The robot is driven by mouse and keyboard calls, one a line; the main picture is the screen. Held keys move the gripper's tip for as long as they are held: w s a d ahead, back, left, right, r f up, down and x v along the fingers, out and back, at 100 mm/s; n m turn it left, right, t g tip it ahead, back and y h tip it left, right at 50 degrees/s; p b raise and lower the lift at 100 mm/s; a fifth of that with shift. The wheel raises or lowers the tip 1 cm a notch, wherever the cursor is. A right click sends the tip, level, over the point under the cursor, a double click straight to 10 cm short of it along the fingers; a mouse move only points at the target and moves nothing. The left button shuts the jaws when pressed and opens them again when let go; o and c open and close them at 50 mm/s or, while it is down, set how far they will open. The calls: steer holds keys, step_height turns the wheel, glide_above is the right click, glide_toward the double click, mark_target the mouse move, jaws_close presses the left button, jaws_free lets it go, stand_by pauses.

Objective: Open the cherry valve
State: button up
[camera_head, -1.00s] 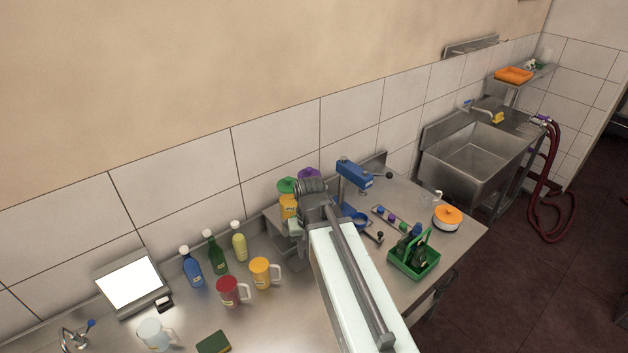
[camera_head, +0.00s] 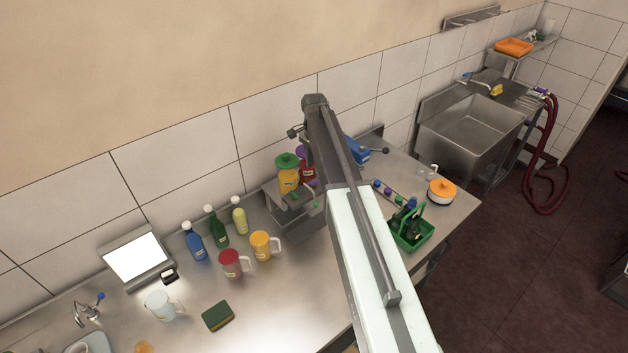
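Two dispensers stand on a metal stand at the back of the counter. The left one (camera_head: 289,178) is yellow-orange with a green lid. The right one (camera_head: 307,170) is dark red with a purple lid and is partly covered by my arm. Small green parts show low on the stand; I cannot tell which, if any, is the cherry valve. My arm reaches up over the right side of the stand. My gripper (camera_head: 295,132) shows only in small part, above the dispensers and apart from the stand. Whether its fingers are open is not clear.
A red jug (camera_head: 231,264) and an orange jug (camera_head: 261,246) stand in front of the stand. Several bottles are to its left, with a sponge (camera_head: 217,316) nearer. A green caddy (camera_head: 411,232) and an orange-lidded pot (camera_head: 441,191) are to the right.

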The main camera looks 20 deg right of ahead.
mark_target(314, 182)
step_height(314, 182, down, 8)
steer(key=b, duration=0.7)
steer(key=shift+r, duration=0.4)
steer(key=shift+c, duration=0.3)
jaws_close()
